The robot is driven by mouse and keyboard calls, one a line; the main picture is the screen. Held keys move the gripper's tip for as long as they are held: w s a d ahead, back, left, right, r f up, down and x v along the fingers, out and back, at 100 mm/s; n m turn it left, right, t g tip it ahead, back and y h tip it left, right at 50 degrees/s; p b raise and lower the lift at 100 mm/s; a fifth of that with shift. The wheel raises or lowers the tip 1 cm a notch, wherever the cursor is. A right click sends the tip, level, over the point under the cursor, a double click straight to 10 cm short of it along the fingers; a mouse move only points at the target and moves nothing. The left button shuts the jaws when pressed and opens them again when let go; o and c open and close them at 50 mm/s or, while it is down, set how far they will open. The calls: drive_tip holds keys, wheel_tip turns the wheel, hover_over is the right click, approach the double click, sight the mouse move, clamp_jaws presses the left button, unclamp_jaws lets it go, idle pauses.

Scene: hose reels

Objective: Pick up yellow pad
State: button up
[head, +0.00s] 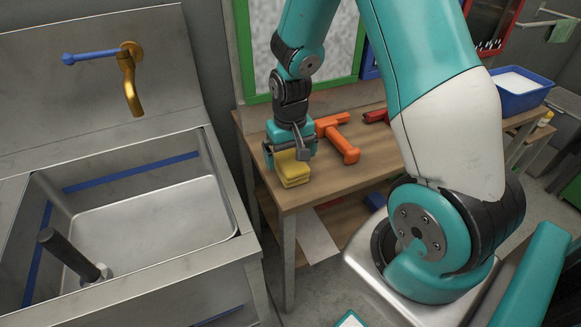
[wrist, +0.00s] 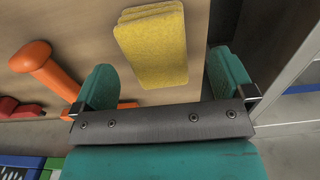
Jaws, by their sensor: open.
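The yellow pad (head: 291,168) lies on the wooden table (head: 318,187) near its left front corner. It looks like a short stack of sponge-like layers. In the wrist view the yellow pad (wrist: 152,45) shows beyond my gripper, roughly between the lines of the two fingers. My gripper (head: 289,149) is just above and behind the pad in the head view. In the wrist view my gripper (wrist: 165,85) has its two teal fingers wide apart with nothing between them. I cannot tell the exact height of the fingers over the pad.
An orange hammer-shaped tool (head: 343,146) lies close to the right of my gripper; it also shows in the wrist view (wrist: 45,70). A red object (head: 376,116) lies farther right. A steel sink (head: 150,220) stands left of the table, across a narrow gap. A blue bin (head: 522,95) is at right.

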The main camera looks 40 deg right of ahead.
sight(292, 163)
drive_tip(key=f, duration=0.5)
drive_tip(key=shift+d, duration=0.2)
drive_tip(key=c, duration=1)
drive_tip(key=shift+r, duration=0.1)
wheel_tip(292, 163, up, 20)
drive_tip(key=shift+f+p, duration=0.1)
drive_tip(key=shift+p, duration=0.45)
drive_tip(key=o, duration=0.3)
drive_tip(key=c, duration=0.3)
drive_tip(key=shift+s, duration=0.1)
